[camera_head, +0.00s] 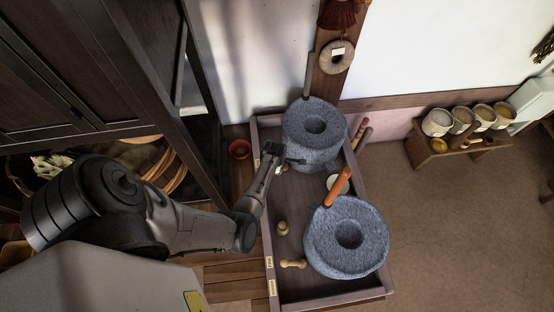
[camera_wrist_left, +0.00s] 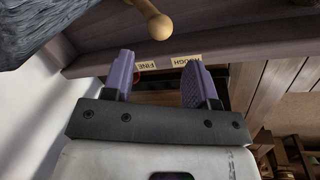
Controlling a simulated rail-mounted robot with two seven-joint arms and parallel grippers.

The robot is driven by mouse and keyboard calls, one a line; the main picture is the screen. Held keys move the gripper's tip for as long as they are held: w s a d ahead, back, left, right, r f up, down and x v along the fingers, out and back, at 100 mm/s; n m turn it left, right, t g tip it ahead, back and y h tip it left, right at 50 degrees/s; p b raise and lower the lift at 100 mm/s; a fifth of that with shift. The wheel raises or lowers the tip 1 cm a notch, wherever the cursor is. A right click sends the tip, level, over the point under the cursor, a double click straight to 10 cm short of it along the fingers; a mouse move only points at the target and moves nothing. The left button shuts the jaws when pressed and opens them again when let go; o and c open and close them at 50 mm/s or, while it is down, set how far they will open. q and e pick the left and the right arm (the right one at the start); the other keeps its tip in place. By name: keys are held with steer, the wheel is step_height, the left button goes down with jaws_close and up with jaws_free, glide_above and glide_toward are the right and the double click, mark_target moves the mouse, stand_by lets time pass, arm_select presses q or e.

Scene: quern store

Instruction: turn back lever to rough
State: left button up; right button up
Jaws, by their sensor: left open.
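My left gripper (camera_head: 272,158) is beside the left edge of the back quern (camera_head: 312,135), a grey stone mill. In the left wrist view its two purple fingers stand apart with nothing between them (camera_wrist_left: 160,78). A pale wooden lever with a round knob (camera_wrist_left: 157,24) shows ahead of the fingers, apart from them. A FINE label (camera_wrist_left: 147,65) and a ROUGH label (camera_wrist_left: 186,60) sit on the tray edge near the fingertips. The knob lies roughly above the space between the labels, nearer FINE. In the head view my gripper and arm hide this lever. My right gripper is not in view.
A wooden tray (camera_head: 328,292) holds the querns. The front quern (camera_head: 365,228) has an orange handle (camera_head: 339,186) and its own lever (camera_head: 293,263). A small wooden knob (camera_head: 283,228) stands nearby. A dark cabinet (camera_head: 110,60) stands left; a red bowl (camera_head: 239,149) sits beside the tray.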

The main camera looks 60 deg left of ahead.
arm_select(q)
steer(key=shift+s+d+r+p, duration=0.1)
steer(key=shift+s+r+p, duration=0.1)
steer(key=shift+r, duration=0.65)
steer(key=shift+s+d+r+p, duration=0.1)
steer(key=shift+r+p, duration=0.05)
steer(key=shift+r, duration=0.65)
